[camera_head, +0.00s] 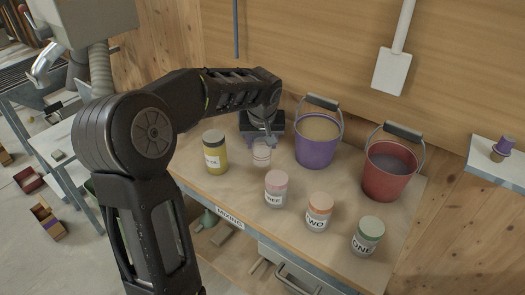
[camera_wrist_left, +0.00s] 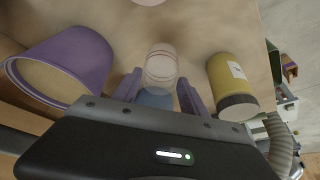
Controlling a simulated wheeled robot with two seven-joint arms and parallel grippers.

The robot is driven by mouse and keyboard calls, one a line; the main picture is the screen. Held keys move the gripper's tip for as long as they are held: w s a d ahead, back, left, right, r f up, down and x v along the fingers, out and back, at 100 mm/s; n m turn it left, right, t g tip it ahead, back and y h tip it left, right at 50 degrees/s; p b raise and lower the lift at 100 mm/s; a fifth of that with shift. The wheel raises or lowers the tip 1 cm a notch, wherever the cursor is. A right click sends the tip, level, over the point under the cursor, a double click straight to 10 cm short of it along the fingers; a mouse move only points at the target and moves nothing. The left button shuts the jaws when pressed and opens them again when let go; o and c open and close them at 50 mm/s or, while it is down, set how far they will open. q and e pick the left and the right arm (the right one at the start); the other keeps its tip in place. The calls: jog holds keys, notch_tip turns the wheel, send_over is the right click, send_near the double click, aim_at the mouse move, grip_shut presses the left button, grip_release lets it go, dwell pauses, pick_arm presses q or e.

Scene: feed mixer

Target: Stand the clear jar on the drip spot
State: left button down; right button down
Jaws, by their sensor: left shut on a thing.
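The clear jar (camera_head: 261,154) is see-through with thin reddish lines round it. It is below my left gripper (camera_head: 263,136), near the back of the bench, between the yellow jar and the purple bucket. In the left wrist view the clear jar (camera_wrist_left: 161,66) lies between the purple-grey fingers of my left gripper (camera_wrist_left: 158,92), which is shut on it. A blue part shows at the jar's near end. I cannot tell whether its base touches the bench. I cannot make out the drip spot for certain. My right gripper is not in view.
On the bench (camera_head: 237,191) stand a yellow jar (camera_head: 215,158), a purple bucket (camera_head: 318,143) and a red bucket (camera_head: 387,173). Jars with pink (camera_head: 276,190), orange (camera_head: 318,214) and green (camera_head: 367,238) lids line the front. A white scoop (camera_head: 392,70) hangs on the wall.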

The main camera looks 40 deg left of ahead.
pick_arm(q)
jog(key=shift+f, duration=1.85)
jog(key=shift+f, duration=0.15)
jog(key=c, duration=0.6)
grip_release()
jog(key=v, duration=1.2)
jog(key=shift+b, duration=0.35)
jog(key=shift+s, duration=0.1)
